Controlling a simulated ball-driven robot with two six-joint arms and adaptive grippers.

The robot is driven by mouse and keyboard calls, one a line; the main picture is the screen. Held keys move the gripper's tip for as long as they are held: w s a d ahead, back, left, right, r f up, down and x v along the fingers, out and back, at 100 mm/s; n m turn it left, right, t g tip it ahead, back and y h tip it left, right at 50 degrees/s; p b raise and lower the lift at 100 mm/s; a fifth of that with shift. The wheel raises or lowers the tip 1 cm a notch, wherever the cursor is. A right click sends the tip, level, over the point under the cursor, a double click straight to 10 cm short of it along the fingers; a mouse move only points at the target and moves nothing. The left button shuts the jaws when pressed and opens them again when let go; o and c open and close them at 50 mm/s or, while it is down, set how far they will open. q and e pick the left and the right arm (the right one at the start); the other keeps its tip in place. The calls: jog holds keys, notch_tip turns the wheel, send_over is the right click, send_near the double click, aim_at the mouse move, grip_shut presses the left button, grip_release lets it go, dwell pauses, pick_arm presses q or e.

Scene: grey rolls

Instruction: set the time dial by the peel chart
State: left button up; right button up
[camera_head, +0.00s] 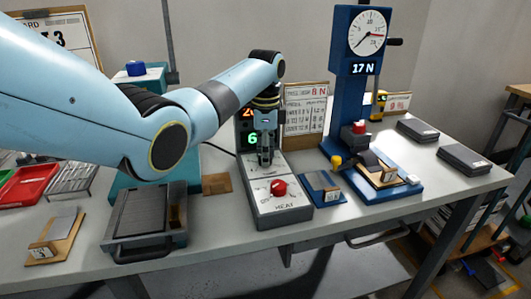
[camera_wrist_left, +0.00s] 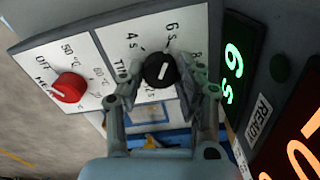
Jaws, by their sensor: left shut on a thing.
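The time dial is a black knob (camera_wrist_left: 160,71) with a white pointer bar, between marks such as "4 s" and "6 s" in the left wrist view. My left gripper (camera_head: 265,158) is shut on it, a fingertip at each side; it also shows in the left wrist view (camera_wrist_left: 167,88). In the head view the gripper hides the knob. The green display (camera_head: 252,139) reads 6; in the left wrist view (camera_wrist_left: 233,73) it reads 6 s. The peel chart (camera_head: 305,113) stands behind, headed "8 N" in red, its rows too small to read. My right gripper is not in view.
A red heat dial (camera_head: 279,188) sits on the same grey control box, in front of the time dial. A blue press (camera_head: 350,90) with a round gauge and a "17 N" display stands right. Dark blocks (camera_head: 464,158) lie at right.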

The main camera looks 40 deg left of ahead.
pick_arm(q)
jog(key=shift+r+n+p, duration=0.2)
jog(key=shift+n+p, duration=1)
jog(key=shift+p, duration=0.25)
jog(key=n+p, duration=0.2)
jog(key=shift+n, duration=0.3)
jog(key=n+p, duration=0.1)
jog(key=n, duration=0.2)
jog(key=shift+f+n+p, duration=0.1)
jog(key=shift+n+p, duration=0.2)
jog(key=shift+p, duration=0.1)
jog(key=shift+n+p, duration=0.45)
jog(key=shift+n, duration=1.05)
jog(key=shift+f, duration=0.1)
jog(key=o, duration=1.1)
jog(key=shift+o, duration=0.2)
notch_tip(320, 180, up, 12)
